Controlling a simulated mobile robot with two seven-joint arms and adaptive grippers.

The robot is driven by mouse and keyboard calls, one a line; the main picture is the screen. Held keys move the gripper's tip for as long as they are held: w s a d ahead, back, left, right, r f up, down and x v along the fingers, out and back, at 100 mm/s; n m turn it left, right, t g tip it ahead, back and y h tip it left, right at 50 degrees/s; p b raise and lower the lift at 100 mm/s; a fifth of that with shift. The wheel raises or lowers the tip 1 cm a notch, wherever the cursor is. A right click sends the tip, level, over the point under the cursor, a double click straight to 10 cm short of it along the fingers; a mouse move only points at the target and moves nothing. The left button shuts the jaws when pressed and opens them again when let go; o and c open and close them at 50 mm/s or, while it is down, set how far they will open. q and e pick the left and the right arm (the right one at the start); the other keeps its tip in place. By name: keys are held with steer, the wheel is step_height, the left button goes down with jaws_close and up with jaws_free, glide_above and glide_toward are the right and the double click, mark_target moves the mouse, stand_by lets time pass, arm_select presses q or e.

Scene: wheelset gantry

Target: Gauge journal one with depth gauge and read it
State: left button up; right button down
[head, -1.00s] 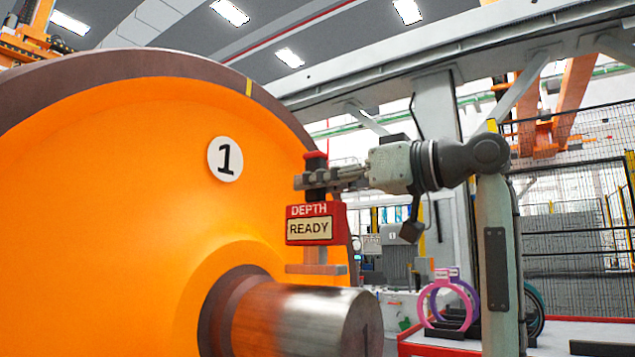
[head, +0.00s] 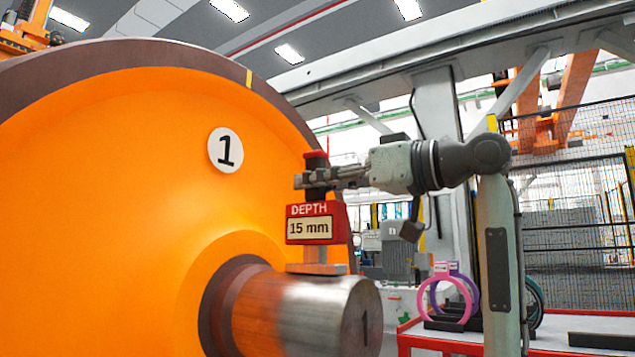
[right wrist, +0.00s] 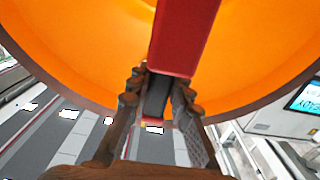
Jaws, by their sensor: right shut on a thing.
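The red depth gauge (head: 316,226) shows "DEPTH" and "15 mm" on its display in the head view. Its flat foot (head: 316,269) appears to rest on top of the steel journal (head: 325,310), whose end face is marked 1. My right gripper (head: 312,182) is shut on the gauge's dark upper handle and holds it upright. In the right wrist view my right gripper (right wrist: 158,95) has its fingers on both sides of the dark handle, below the red gauge body (right wrist: 185,35). The orange wheel (head: 120,200) with a round "1" plate (head: 225,150) stands behind. My left gripper is not in view.
A red-edged table (head: 440,343) at the lower right holds pink and purple rings (head: 450,296). A grey gantry post (head: 440,130) and a mesh fence (head: 575,220) stand behind my right arm. A screen (right wrist: 305,95) shows at the right wrist view's edge.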

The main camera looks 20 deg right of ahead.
steer(key=shift+r, duration=0.1)
stand_by(0.6)
steer(key=shift+r+p, duration=4.25)
steer(key=shift+r, duration=0.2)
